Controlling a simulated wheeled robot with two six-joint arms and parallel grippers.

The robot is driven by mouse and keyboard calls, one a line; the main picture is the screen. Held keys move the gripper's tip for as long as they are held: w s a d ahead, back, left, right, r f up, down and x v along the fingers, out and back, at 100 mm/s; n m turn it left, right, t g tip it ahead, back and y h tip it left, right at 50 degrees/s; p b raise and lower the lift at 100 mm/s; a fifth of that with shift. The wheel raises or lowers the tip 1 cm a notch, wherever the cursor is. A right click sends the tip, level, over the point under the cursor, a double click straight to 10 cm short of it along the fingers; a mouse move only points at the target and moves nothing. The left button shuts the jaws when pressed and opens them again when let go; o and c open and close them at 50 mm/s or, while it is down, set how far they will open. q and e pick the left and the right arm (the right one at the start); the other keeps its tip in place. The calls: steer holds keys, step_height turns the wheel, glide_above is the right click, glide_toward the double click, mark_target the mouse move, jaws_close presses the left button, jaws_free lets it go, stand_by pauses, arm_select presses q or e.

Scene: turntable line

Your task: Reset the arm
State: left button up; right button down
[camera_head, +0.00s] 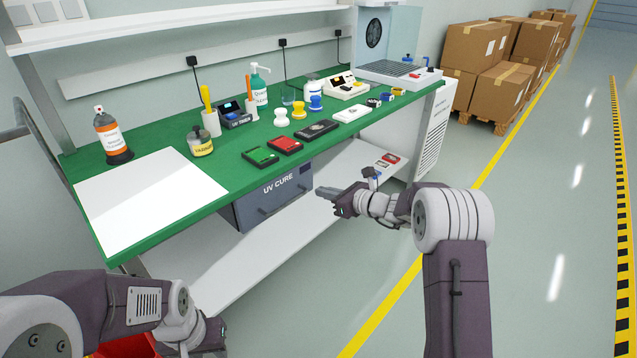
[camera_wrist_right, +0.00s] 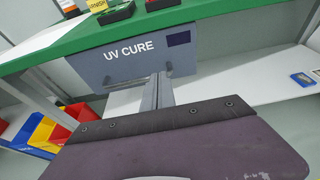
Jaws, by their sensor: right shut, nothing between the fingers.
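My right gripper (camera_head: 327,192) is in front of the workbench, below the level of its green top, apart from everything on it. It is shut and empty; its closed fingers (camera_wrist_right: 158,92) also show in the right wrist view, pointing towards the grey UV CURE box (camera_wrist_right: 135,58). That box (camera_head: 270,200) hangs under the bench top. My left arm comes in at the lower left and its forearm points right, but its gripper fingers are not visible.
The green bench top (camera_head: 235,171) carries a white sheet (camera_head: 150,192), bottles and several small coloured cases. A white lower shelf (camera_head: 215,262) runs beneath. Red, yellow and blue bins (camera_wrist_right: 45,132) stand low at left in the wrist view. Cardboard boxes (camera_head: 500,95) stand at the back right. The right floor is clear.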

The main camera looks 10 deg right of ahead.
steer(key=s+a+r+n, duration=0.1)
steer(key=a+r+n, duration=0.1)
steer(key=a+r, duration=0.25)
steer(key=s+a+f+n+g, duration=0.1)
steer(key=s+a+n+g, duration=0.15)
steer(key=s, duration=0.35)
steer(key=s+a+f+n+g, duration=0.1)
steer(key=s+n+g, duration=0.15)
steer(key=s, duration=0.35)
steer(key=s+d+f+n+g+h, duration=0.2)
steer(key=s+d+f+n+h, duration=0.15)
steer(key=s+f+n, duration=0.35)
steer(key=s+d+f+n+g+h, duration=0.2)
steer(key=s+d+n, duration=0.3)
steer(key=s, duration=0.3)
steer(key=s+d+f+n+g+h, duration=0.2)
steer(key=s+d+f+n+h, duration=0.15)
steer(key=s+f+n, duration=0.35)
step_height(320, 180, up, 27)
steer(key=d+n+p, duration=0.2)
steer(key=p, duration=2.3)
steer(key=shift+s+r+t, duration=0.15)
steer(key=shift+s+t, duration=0.1)
steer(key=shift+t, duration=0.15)
